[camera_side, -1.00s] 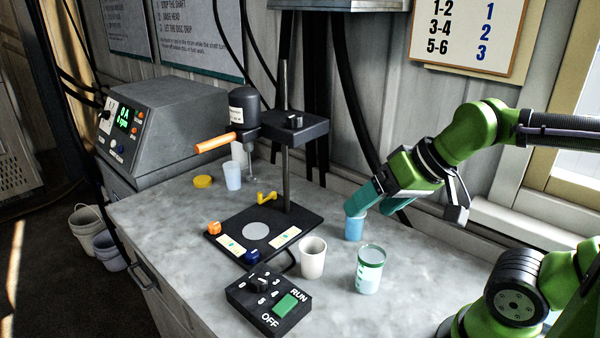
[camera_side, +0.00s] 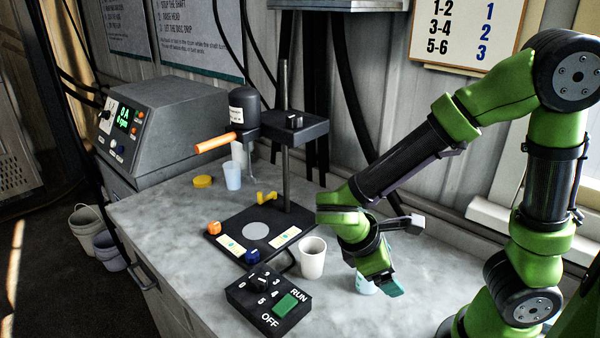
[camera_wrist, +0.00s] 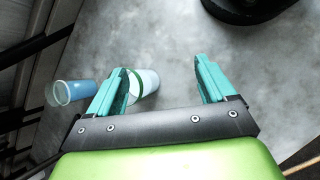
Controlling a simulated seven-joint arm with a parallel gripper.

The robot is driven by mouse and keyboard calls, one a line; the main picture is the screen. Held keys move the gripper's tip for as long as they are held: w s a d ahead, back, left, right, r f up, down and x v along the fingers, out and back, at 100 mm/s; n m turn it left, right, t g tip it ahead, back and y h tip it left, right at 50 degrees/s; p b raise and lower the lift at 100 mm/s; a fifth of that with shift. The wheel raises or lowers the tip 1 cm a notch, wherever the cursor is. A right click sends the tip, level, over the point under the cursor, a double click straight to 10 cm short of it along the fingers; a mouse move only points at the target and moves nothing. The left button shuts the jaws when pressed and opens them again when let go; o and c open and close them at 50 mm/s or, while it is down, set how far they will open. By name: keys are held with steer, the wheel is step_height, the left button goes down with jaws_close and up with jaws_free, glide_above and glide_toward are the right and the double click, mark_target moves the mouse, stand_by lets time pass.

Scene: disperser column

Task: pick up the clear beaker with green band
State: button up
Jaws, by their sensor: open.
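The clear beaker with green band (camera_wrist: 147,82) is in the wrist view, close to the inner side of the left finger and partly covered by it. In the side view only a pale lower part of the beaker (camera_side: 364,287) shows behind my gripper (camera_side: 384,282). In the wrist view my gripper (camera_wrist: 160,72) is open, pointing down at the worktop, with bare worktop between the beaker and the right finger. I cannot tell whether the left finger touches the beaker.
A blue cup (camera_wrist: 72,92) stands just outside the left finger. A white cup (camera_side: 312,258) stands left of my gripper, near the switch box (camera_side: 268,299). The disperser stand (camera_side: 285,170) is farther back. The worktop (camera_side: 165,228) is clear at the left.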

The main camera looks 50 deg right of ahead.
steer(key=w+f+n+t+h, duration=0.1)
steer(key=f+n+t+h, duration=0.1)
steer(key=f+n+h, duration=0.1)
steer(key=w+a+f+n+t+h, duration=0.1)
steer(key=w+f+n+t+h, duration=0.1)
steer(key=f+n+h, duration=0.1)
steer(key=w+f+n+t+h, duration=0.1)
steer(key=f+n+t+h, duration=0.1)
steer(key=n+h, duration=0.3)
steer(key=shift+w+a+f, duration=0.15)
steer(key=shift+a+f, duration=0.2)
steer(key=shift+f, duration=0.2)
steer(key=shift+w+d, duration=0.2)
steer(key=shift+d, duration=1.05)
steer(key=shift+w+d, duration=0.25)
steer(key=shift+d, duration=0.95)
steer(key=shift+w+d, duration=0.2)
steer(key=shift+d, duration=1.05)
steer(key=c, duration=1.1)
